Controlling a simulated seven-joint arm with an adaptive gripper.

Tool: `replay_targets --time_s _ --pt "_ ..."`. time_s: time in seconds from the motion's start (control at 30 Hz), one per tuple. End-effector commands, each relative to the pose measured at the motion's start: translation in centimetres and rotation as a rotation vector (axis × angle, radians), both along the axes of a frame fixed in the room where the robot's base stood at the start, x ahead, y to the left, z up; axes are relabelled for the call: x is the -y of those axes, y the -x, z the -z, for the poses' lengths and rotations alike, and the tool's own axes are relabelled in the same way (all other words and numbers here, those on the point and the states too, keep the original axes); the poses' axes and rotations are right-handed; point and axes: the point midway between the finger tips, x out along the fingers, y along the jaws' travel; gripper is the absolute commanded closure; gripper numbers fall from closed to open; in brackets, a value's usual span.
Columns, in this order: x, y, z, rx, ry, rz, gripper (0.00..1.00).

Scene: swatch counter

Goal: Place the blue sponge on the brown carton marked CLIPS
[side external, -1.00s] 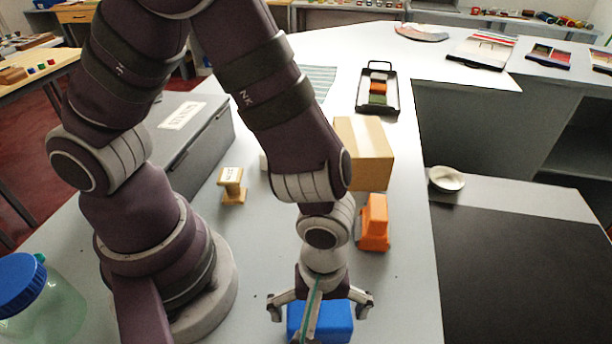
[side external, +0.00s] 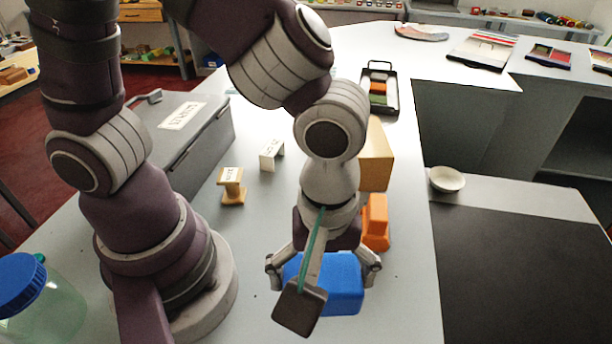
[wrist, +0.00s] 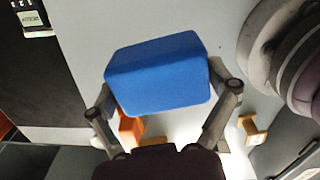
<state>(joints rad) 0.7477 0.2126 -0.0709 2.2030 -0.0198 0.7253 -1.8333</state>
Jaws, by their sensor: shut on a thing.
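The blue sponge (side external: 341,284) is a rounded block held between the fingers of my gripper (side external: 322,270), and it looks raised above the counter. In the wrist view the sponge (wrist: 160,75) fills the space between the two fingers of my gripper (wrist: 165,105). A brown carton (side external: 377,158) stands behind my gripper, partly hidden by my arm. Its marking cannot be read from here.
An orange toy-like object (side external: 376,222) stands between the sponge and the carton. A wooden stand (side external: 231,187) and a small white sign (side external: 271,155) are left of my arm. A grey box (side external: 190,140), a lidded jar (side external: 40,300), a black tray (side external: 378,90) and a white bowl (side external: 446,179) are around.

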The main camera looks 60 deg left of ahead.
Motion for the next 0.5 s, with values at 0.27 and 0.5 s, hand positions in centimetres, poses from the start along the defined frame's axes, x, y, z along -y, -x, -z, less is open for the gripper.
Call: replay_targets --time_s 0.27,0.5 --pt "-4.6 -2.8 -2.5 -0.001 0.005 -0.358 0.38" --pt "-13.0 -4.3 -4.2 0.000 0.006 -0.962 0.38"
